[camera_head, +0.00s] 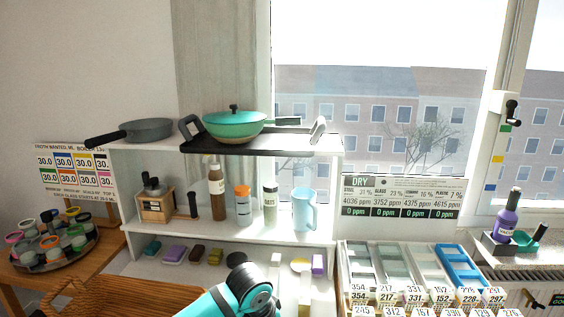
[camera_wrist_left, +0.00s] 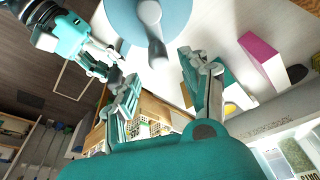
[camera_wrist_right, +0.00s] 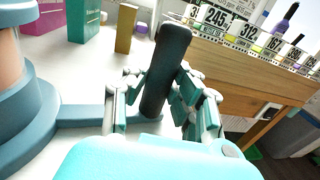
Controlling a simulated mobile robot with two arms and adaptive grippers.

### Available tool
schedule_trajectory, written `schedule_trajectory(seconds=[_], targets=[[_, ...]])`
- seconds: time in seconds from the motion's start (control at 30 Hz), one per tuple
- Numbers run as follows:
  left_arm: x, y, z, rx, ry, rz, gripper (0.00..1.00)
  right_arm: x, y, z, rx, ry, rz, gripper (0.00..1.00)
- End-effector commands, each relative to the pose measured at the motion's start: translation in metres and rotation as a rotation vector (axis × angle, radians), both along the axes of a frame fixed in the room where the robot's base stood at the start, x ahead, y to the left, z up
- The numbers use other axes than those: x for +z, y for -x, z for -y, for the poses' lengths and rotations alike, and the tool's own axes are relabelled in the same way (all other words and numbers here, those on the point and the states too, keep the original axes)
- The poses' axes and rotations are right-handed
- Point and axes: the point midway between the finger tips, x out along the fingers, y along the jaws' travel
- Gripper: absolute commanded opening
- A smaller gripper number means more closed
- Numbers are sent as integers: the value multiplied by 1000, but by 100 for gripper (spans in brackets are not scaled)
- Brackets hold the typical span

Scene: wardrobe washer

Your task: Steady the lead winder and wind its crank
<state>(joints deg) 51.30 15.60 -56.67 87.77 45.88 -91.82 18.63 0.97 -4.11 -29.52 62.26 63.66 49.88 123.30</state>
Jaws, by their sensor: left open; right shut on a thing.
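The lead winder shows in the left wrist view as a blue-grey round body (camera_wrist_left: 182,22) with a pale hub and a short grey stub (camera_wrist_left: 156,52). In the right wrist view its rounded blue-grey side (camera_wrist_right: 28,120) is at the left, and a flat bar runs from it to an upright black crank handle (camera_wrist_right: 166,62). My right gripper (camera_wrist_right: 155,100) is shut on that handle. My left gripper (camera_wrist_left: 160,90) is open, its fingers spread on either side of the stub; contact is unclear. The winder cannot be made out in the head view, where one of my arms fills the bottom.
A white shelf (camera_head: 270,236) with bottles, a blue jug (camera_head: 304,208) and pans stands ahead. A tray of labelled compartments (camera_head: 395,262) is at the right. A round carousel (camera_head: 50,258) is at the left. Small coloured boxes (camera_wrist_right: 92,20) stand behind the winder.

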Motion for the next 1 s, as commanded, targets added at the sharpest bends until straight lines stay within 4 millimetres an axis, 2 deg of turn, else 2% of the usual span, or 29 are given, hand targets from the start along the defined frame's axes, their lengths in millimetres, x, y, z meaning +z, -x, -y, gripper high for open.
schedule_trajectory(seconds=[0.1, 0.3, 0.7, 0.97, 1.0], targets=[[-17, 0, 0, 1, -2, -3, 46, -2, 1, 1, 0, 1, -4, 0], [-34, 0, 0, 1, -1, 0, 46, -2, 1, 1, 0, 1, -4, 0], [-40, 0, 0, 0, 0, 1, 46, -2, 1, 1, 0, 1, -4, 0], [-39, 0, 0, 0, 0, 1, 13, -2, 1, 0, 0, 1, -4, 0], [-39, 0, 0, 0, 0, 1, 12, -2, 1, 0, 0, 1, -4, 0]])
